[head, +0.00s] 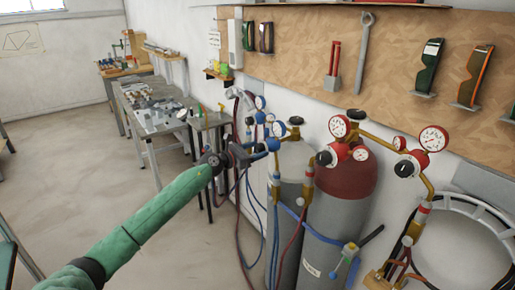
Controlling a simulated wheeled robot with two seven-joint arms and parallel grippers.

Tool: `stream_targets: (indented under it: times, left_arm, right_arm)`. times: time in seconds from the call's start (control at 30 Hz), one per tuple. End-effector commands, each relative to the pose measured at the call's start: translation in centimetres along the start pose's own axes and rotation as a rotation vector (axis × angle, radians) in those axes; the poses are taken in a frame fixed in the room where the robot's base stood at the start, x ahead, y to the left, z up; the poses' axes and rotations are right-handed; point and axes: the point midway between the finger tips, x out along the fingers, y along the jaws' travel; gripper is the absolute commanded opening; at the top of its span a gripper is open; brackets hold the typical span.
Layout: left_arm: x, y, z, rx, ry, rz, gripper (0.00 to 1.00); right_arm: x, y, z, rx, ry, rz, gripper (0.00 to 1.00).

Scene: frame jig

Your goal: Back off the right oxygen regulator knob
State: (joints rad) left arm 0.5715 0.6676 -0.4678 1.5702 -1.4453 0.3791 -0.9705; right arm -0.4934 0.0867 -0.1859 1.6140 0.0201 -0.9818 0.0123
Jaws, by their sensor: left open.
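The oxygen regulator with blue parts (272,145) sits at the top of the grey cylinder (293,160), with blue-rimmed gauges (277,128) above it. My left gripper (246,154) is at the end of the green-sleeved arm, just left of this regulator. The gripper is open, with its fingers towards the regulator's left side. The knob there is small and largely hidden by the gripper, so I cannot tell whether the fingers touch it. Another blue-rimmed gauge (260,102) shows further back to the left. My right gripper is not in view.
A red-topped cylinder (341,185) with red regulators (339,152) stands close on the right. Hoses (273,235) hang below the regulators. A tool board (300,62) covers the wall behind. Metal workbenches (155,112) stand at back left; the floor at left is clear.

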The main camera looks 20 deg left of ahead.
Motion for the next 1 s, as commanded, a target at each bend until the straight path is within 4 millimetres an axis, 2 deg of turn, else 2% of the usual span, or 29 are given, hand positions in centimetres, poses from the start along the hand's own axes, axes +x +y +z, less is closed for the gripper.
stream_targets:
  times: [0.4,0.47,0.63,1.0]
  left_arm:
    - [0.68,-0.04,-0.05,0.0,0.0,0.0,0.59]
    - [0.68,-0.04,-0.05,0.0,0.0,0.0,0.5]
    - [0.67,-0.03,-0.05,0.0,0.0,0.0,0.16]
    - [0.65,0.02,0.11,-0.05,0.001,0.0,0.15]
  right_arm:
    - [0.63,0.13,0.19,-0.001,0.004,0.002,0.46]
    - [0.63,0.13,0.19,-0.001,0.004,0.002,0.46]
    - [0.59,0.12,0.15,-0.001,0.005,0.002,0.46]
    - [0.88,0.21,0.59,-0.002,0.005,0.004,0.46]
